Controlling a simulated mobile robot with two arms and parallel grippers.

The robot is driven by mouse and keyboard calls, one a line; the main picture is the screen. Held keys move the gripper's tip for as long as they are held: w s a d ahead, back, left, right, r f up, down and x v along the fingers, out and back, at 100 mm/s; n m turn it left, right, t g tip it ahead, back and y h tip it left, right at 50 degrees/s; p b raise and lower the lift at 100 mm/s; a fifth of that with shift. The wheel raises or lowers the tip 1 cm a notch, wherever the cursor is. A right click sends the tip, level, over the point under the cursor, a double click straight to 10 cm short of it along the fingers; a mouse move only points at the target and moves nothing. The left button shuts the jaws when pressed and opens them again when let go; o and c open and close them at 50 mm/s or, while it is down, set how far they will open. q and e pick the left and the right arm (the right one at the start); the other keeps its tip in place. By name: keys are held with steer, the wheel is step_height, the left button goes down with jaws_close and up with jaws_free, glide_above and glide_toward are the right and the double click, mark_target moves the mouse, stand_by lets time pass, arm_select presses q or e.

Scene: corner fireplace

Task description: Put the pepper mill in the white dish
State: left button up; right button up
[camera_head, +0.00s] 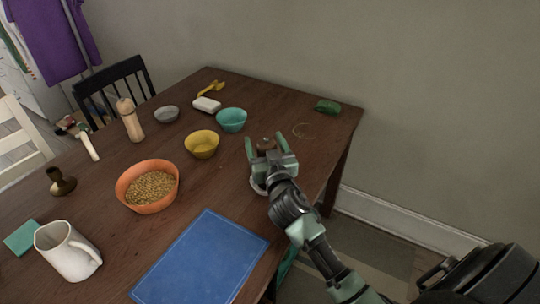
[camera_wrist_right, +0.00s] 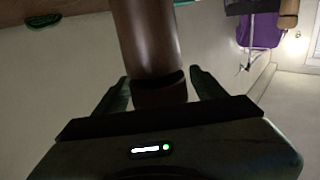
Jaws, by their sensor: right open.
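A dark brown cylinder, apparently the pepper mill (camera_wrist_right: 150,40), stands between the spread fingers of my right gripper (camera_wrist_right: 160,85) in the right wrist view. In the head view, only a small brown part of it (camera_head: 266,144) shows between the fingers of that gripper (camera_head: 268,149), at the table's right side. The gripper is open around it; contact cannot be told. A pale wooden, mill-shaped piece (camera_head: 131,122) stands upright at the table's far left. The white rectangular dish (camera_head: 207,105) lies near the back, beyond the teal bowl. My left gripper is not in view.
Between gripper and white dish stand a teal bowl (camera_head: 231,120) and a yellow bowl (camera_head: 201,145). An orange bowl of grain (camera_head: 147,188), white pitcher (camera_head: 68,252) and blue board (camera_head: 200,262) are nearer.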

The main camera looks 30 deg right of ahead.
steer(key=v, duration=1.1)
